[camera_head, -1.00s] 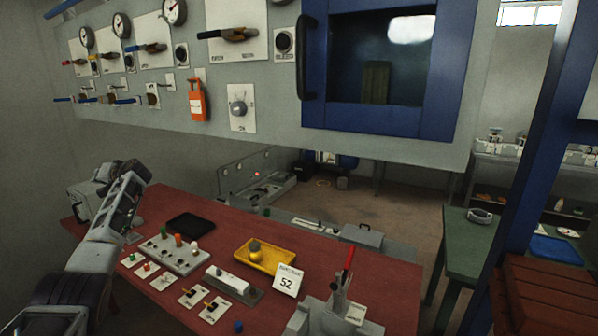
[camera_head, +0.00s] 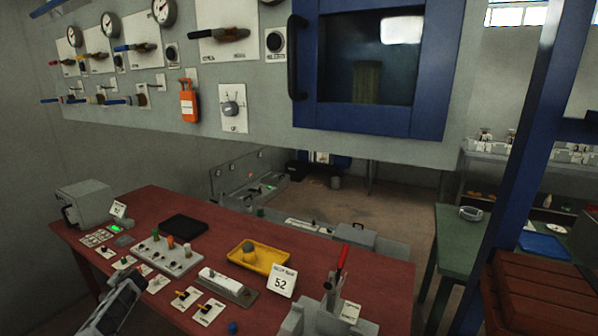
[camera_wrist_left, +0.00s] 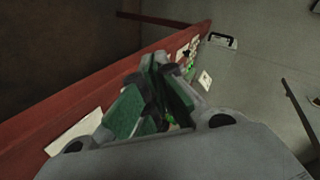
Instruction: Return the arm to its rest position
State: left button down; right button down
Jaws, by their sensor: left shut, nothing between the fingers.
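My left gripper (camera_wrist_left: 158,68) shows in the left wrist view, with green pads and dark fingers. It is shut with nothing between the fingers. The red table (camera_wrist_left: 60,108) lies beyond it on the left, and I cannot tell the distance between them. In the head view a grey and black part of my left arm (camera_head: 114,306) is at the bottom left, in front of the table's near edge. My left gripper's fingertips cannot be made out there. My right arm and gripper are not in view.
A wall panel with a blue-framed window (camera_head: 440,75) hangs above.

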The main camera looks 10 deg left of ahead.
pick_arm(q)
jog(key=s+d+f+m+g+h, duration=0.1)
jog(key=s+d+f+m+h, duration=0.1)
jog(key=s+f, duration=1.05)
jog(key=s+d+f+m+h, duration=0.1)
jog(key=s+d+f, duration=0.1)
jog(key=s+f, duration=1.05)
jog(key=s+d+f+m+g+h, duration=0.1)
jog(key=s+f, duration=0.4)
jog(key=s, duration=0.5)
jog(key=s+d+f+g+h, duration=0.1)
jog(key=s+d+f, duration=0.1)
jog(key=s+f, duration=0.5)
jog(key=s+d+f+m+g+h, duration=0.1)
jog(key=s+f, duration=0.2)
jog(key=s, duration=0.9)
jog(key=s+d+f+n+h+b, duration=0.1)
jog(key=d+f, duration=0.3)
jog(key=d, duration=1.1)
jog(key=s+d+f+h+b, duration=0.1)
jog(key=d+f, duration=0.4)
jog(key=d, duration=0.9)
jog(key=s+d+f+n+h+b, duration=0.1)
jog(key=d+f, duration=0.4)
jog(key=d, duration=1)
jog(key=shift+s+d+f+n+h, duration=0.15)
jog(key=shift+s+d+n+h, duration=0.2)
jog(key=shift+s+h, duration=0.55)
jog(key=shift+w, duration=0.2)
